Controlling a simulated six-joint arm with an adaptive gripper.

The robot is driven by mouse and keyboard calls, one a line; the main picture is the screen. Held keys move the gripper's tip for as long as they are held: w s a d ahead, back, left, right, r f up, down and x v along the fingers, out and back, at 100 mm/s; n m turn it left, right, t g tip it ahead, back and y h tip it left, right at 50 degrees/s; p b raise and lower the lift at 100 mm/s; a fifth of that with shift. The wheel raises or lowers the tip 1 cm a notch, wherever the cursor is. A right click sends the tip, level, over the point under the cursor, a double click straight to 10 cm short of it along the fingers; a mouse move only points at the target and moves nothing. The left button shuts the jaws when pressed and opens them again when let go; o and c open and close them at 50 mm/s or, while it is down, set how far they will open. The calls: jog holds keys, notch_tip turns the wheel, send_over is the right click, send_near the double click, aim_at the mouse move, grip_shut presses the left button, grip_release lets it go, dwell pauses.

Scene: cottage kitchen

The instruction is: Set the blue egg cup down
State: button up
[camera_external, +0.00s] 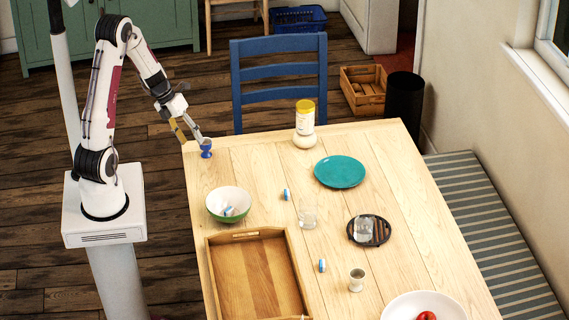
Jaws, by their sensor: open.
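The blue egg cup (206,149) stands upright on the wooden table (250,152), close to its far left corner. My gripper (194,139) is open beside the egg cup, coming down from the upper left. One finger reaches to the cup's rim and the other is off to the left, near the table edge. I cannot tell whether a finger touches the cup.
A green and white bowl (229,204) and a wooden tray (222,268) are nearer along the left side. A blue chair (279,82) stands behind the table.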

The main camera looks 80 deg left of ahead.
jog(key=w+a+r+m+y, duration=0.3)
jog(key=a+r+m, duration=0.1)
jog(key=a+m, duration=0.1)
send_near(209, 143)
jog(key=shift+w+d+f, duration=0.35)
jog(key=shift+w+d, duration=0.2)
jog(key=shift+d, duration=0.25)
jog(key=shift+f, duration=0.15)
dwell(0.3)
jog(key=shift+x, duration=1.1)
jog(key=shift+f, duration=0.2)
jog(key=shift+x, duration=2.45)
jog(key=shift+s, duration=0.1)
jog(key=c, duration=1.3)
